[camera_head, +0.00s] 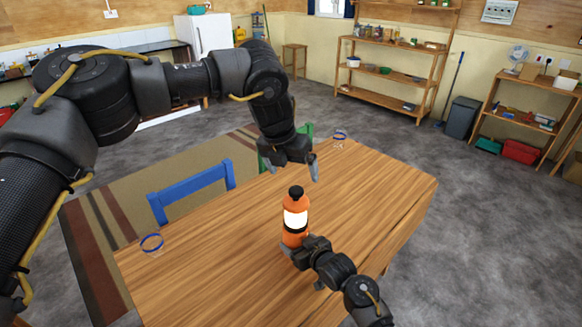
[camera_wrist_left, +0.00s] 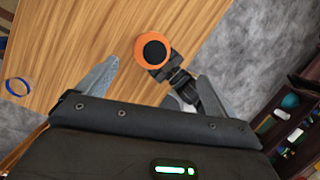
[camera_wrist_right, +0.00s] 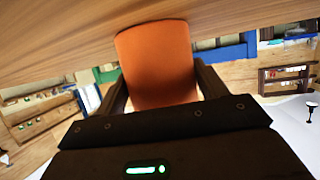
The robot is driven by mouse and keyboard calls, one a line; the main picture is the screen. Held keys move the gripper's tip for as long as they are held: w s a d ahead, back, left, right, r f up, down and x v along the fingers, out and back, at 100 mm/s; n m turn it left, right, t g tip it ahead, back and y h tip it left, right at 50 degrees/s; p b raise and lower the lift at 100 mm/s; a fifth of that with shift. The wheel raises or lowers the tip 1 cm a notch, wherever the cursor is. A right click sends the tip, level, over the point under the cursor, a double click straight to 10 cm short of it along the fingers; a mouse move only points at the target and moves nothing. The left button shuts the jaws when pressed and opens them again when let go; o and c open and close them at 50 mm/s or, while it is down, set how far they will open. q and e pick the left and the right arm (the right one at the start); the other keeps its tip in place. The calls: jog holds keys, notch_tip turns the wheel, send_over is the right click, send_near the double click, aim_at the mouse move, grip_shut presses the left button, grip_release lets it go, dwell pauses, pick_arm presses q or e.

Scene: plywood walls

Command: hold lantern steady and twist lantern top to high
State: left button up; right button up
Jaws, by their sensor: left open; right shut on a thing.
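The lantern (camera_head: 295,218) is orange with a glowing white middle band and a black top knob (camera_head: 296,191). It stands upright on the wooden table (camera_head: 200,262). My right gripper (camera_head: 293,247) is shut on its lower orange body, which fills the right wrist view (camera_wrist_right: 158,65) between the fingers. My left gripper (camera_head: 291,172) is open and empty, above and behind the lantern, pointing down. In the left wrist view the lantern's orange top and black knob (camera_wrist_left: 154,50) show from above, beyond and between the open fingertips (camera_wrist_left: 150,75).
A blue-rimmed glass (camera_head: 151,243) stands at the table's left and another (camera_head: 340,137) at its far edge. A blue chair (camera_head: 192,190) and a green chair (camera_head: 305,131) stand behind the table. The tabletop around the lantern is clear.

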aim_at(296, 190)
pick_arm(q)
jog(key=shift+m+y, duration=0.5)
jog(key=x, duration=1.1)
jog(key=shift+a+f, duration=0.1)
jog(key=shift+a, duration=0.05)
jog(key=c, duration=1.1)
jog(key=shift+n+t+y, duration=0.3)
jog(key=shift+n+y, duration=0.1)
jog(key=shift+n, duration=1)
